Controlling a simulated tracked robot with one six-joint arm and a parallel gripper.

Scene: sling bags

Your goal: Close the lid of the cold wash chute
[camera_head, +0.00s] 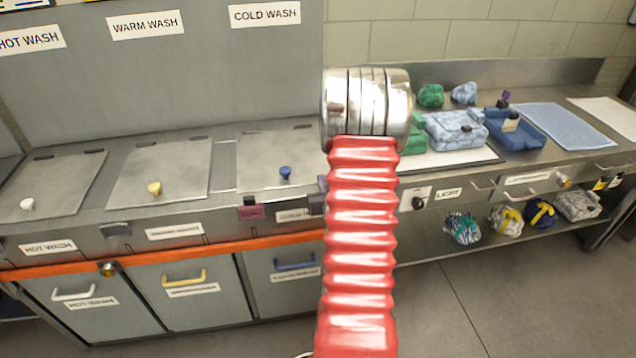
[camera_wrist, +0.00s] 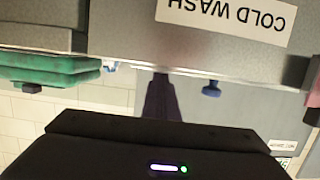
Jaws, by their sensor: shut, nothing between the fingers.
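The cold wash chute lid (camera_head: 262,158) is a grey metal plate with a blue knob (camera_head: 285,173) near its front edge. In the head view it lies flat in the counter top, looking level with the other lids; my arm hides what is to its right. Whether the fingers touch anything is unclear. In the head view my gripper is mostly hidden behind my arm.
The hot wash lid (camera_head: 65,187) and warm wash lid (camera_head: 160,170) lie flat to the left. An orange rail (camera_head: 160,257) runs along the front.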

